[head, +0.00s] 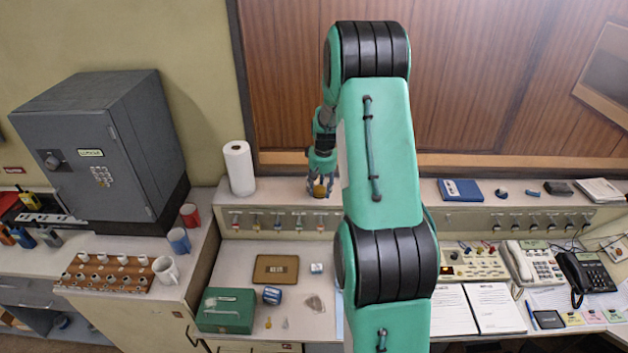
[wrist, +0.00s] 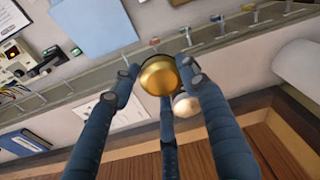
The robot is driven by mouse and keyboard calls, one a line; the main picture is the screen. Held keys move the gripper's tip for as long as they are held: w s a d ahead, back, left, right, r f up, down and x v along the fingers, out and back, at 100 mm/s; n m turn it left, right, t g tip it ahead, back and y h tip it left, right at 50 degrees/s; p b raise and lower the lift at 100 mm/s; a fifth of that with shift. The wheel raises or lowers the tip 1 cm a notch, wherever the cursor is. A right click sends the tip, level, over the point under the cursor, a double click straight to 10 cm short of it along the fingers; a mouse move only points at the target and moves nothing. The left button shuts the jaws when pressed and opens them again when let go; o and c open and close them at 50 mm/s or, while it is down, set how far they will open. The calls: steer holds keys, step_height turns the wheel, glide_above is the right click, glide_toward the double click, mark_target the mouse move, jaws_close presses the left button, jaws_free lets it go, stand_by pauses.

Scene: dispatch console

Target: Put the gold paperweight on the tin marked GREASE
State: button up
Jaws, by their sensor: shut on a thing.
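My gripper (head: 320,187) is over the raised back ledge, to the right of the paper roll. It is shut on the gold paperweight (wrist: 159,75), a shiny round piece between the dark fingers in the wrist view. In the head view only a small gold patch (head: 319,190) of it shows between the fingers. I cannot tell if it is clear of the ledge. A small round blue tin (head: 272,295) with a pale label sits on the lower desk; its lettering is too small to read, so I cannot confirm that it is GREASE.
A green box (head: 226,311), a brown KEYS tray (head: 276,269) and a small white item (head: 316,268) surround the blue tin. The paper roll (head: 239,168) stands on the ledge. A pale ball (wrist: 186,105) lies near the fingers. Phones (head: 585,277) stand at right.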

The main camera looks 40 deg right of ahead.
steer(key=shift+w, duration=0.2)
steer(key=shift+w+d+f+p, duration=0.25)
steer(key=shift+w+d+p, duration=0.2)
steer(key=shift+w+d, duration=1.35)
steer(key=shift+w+d+f+p, duration=0.2)
steer(key=shift+w+d+p, duration=0.3)
steer(key=shift+w+d, duration=1.25)
steer(key=shift+w+d+f+p, duration=0.35)
steer(key=shift+w+d, duration=0.65)
steer(key=shift+w, duration=1.55)
steer(key=shift+w+r, duration=0.1)
steer(key=shift+w+d, duration=0.15)
steer(key=shift+d, duration=0.05)
steer(key=shift+f+p, duration=0.7)
steer(key=shift+f, duration=1.1)
steer(key=shift+f, duration=0.15)
steer(key=o, duration=1.6)
steer(key=shift+r, duration=0.2)
